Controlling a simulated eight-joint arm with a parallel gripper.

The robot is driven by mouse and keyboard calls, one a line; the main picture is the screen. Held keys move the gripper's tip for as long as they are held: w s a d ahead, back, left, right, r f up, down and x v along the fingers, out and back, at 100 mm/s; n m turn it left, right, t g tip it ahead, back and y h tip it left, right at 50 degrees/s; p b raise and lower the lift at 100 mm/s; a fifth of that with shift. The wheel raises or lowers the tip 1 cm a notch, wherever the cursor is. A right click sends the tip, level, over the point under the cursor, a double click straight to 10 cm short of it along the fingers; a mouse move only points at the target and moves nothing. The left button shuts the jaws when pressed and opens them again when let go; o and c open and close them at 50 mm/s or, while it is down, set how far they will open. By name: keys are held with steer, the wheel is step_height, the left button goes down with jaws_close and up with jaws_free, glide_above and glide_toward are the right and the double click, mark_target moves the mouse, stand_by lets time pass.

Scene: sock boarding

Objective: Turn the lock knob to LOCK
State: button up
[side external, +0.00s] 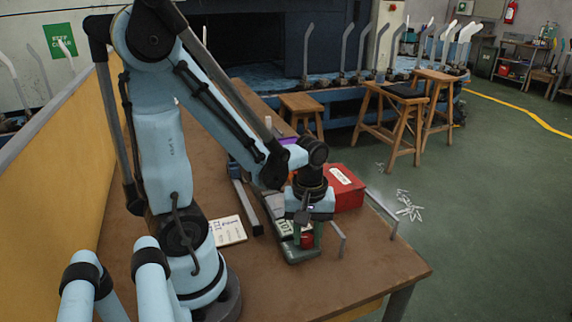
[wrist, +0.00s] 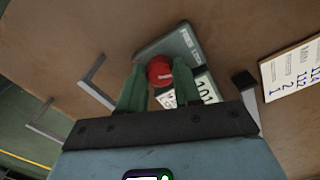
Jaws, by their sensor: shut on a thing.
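The lock knob is a round red knob (wrist: 160,70) on a grey-green box (wrist: 176,44) on the table. It also shows in the side external view as a red knob (side external: 307,240) low on the box (side external: 298,256). My gripper (wrist: 158,78) comes down from above, with one green finger on each side of the knob, and is shut on it. In the side external view my gripper (side external: 308,228) partly covers the knob. White labels with dark print (wrist: 200,88) lie beside the knob, partly behind a finger. I cannot read which position the knob points to.
A red box (side external: 344,190) stands right behind my gripper. A printed card (side external: 228,231) lies on the table to the left. Grey metal brackets (wrist: 94,80) stand near the table edge. The front of the brown table (side external: 350,275) is clear.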

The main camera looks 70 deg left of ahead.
steer(key=shift+c, duration=0.7)
steer(key=shift+m, duration=2.3)
steer(key=o, duration=1)
steer(key=shift+o, duration=0.2)
steer(key=shift+s, duration=0.1)
steer(key=shift+a+n, duration=0.1)
steer(key=shift+n, duration=0.2)
